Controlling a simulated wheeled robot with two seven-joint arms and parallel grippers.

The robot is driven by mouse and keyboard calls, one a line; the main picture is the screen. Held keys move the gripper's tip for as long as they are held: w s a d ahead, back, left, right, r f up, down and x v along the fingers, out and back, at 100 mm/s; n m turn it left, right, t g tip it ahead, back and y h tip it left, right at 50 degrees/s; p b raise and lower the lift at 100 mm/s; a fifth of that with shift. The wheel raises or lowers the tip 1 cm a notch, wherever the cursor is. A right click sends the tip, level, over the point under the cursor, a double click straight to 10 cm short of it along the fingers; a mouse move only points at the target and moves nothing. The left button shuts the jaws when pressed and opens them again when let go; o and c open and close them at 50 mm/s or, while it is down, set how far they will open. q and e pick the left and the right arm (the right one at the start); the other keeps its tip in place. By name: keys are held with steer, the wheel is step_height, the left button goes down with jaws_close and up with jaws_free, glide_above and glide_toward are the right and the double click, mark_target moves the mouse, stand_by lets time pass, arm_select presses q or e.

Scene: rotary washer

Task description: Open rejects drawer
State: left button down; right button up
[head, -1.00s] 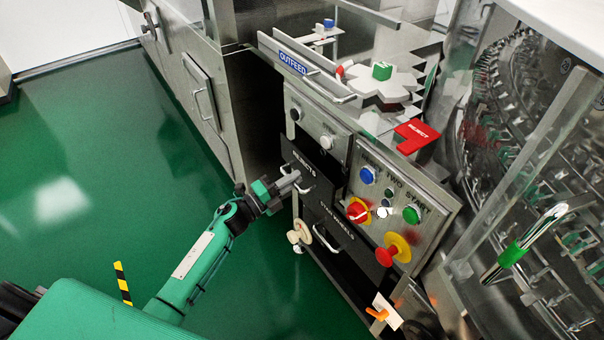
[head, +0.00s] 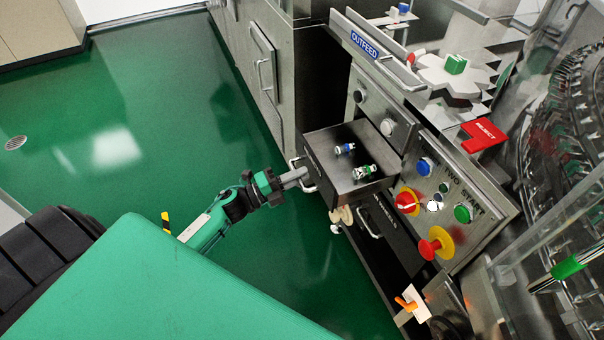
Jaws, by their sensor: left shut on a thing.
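The rejects drawer (head: 345,187) is pulled out from the machine's front panel, and its inside shows from above. Two small vials, one with a blue part (head: 345,149) and one with a green part (head: 365,171), lie in it. My left gripper (head: 300,176) is shut on the drawer's handle (head: 308,186) at its front left face. The fingers hide part of the handle. My right gripper is not in view.
Below the drawer is another drawer with a handle (head: 368,222). The control panel to the right has a blue button (head: 425,166), a green button (head: 462,213) and red knobs, one at the lower right (head: 430,247).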

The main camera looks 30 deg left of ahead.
arm_select(q)
steer(key=c, duration=1.5)
jaws_free()
steer(key=shift+c, duration=0.2)
steer(key=v, duration=1.4)
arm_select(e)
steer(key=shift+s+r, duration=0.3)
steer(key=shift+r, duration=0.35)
arm_select(q)
steer(key=shift+w, duration=0.15)
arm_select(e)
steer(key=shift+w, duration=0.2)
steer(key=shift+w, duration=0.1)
